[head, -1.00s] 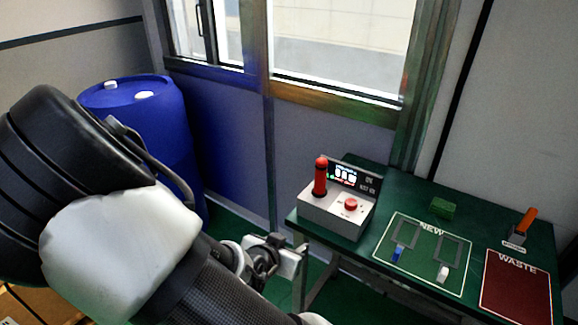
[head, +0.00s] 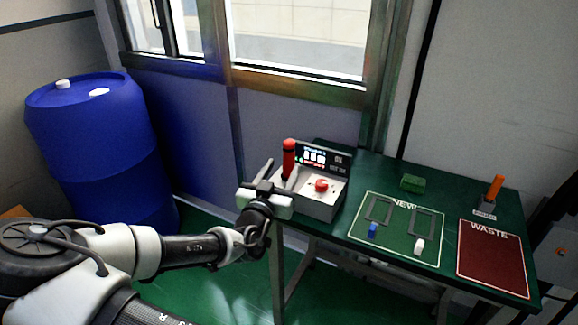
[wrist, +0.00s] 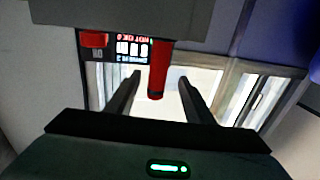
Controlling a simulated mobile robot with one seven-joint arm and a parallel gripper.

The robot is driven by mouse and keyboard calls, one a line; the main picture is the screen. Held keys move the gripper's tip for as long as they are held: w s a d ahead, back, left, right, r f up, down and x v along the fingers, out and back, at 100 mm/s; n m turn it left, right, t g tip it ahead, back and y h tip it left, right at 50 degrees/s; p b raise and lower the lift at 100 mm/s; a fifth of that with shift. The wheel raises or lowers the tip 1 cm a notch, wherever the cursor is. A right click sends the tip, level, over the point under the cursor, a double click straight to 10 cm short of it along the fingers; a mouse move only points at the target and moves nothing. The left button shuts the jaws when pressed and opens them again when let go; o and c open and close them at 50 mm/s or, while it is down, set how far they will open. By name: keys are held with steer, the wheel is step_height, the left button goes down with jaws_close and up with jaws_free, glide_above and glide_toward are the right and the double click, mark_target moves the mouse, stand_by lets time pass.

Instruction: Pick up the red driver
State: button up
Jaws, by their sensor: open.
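The red driver (head: 289,158) stands upright in the left part of a grey-white device (head: 318,202) on the green table. Its lower part is partly covered by my gripper in the head view. My gripper (head: 281,172) is open and at the left front of the device, close to the driver. In the wrist view, which is upside down, the red driver (wrist: 158,70) shows between the two dark fingers of my gripper (wrist: 160,82), with gaps on both sides. I cannot tell how deep it sits between them.
The device has a red button (head: 321,186) and a lit screen (head: 313,156). Right of it are a green NEW mat (head: 395,243), a green block (head: 412,183), an orange-handled tool (head: 495,188) and a red WASTE mat (head: 493,262). A blue barrel (head: 95,150) stands left.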

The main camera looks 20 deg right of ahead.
mark_target(287, 162)
steer(key=shift+b+x, duration=0.4)
steer(key=shift+x, duration=2.65)
steer(key=shift+s+d, duration=0.1)
steer(key=shift+d, duration=0.05)
steer(key=shift+c, duration=0.3)
steer(key=shift+f, duration=0.1)
steer(key=c, duration=1.1)
jaws_close()
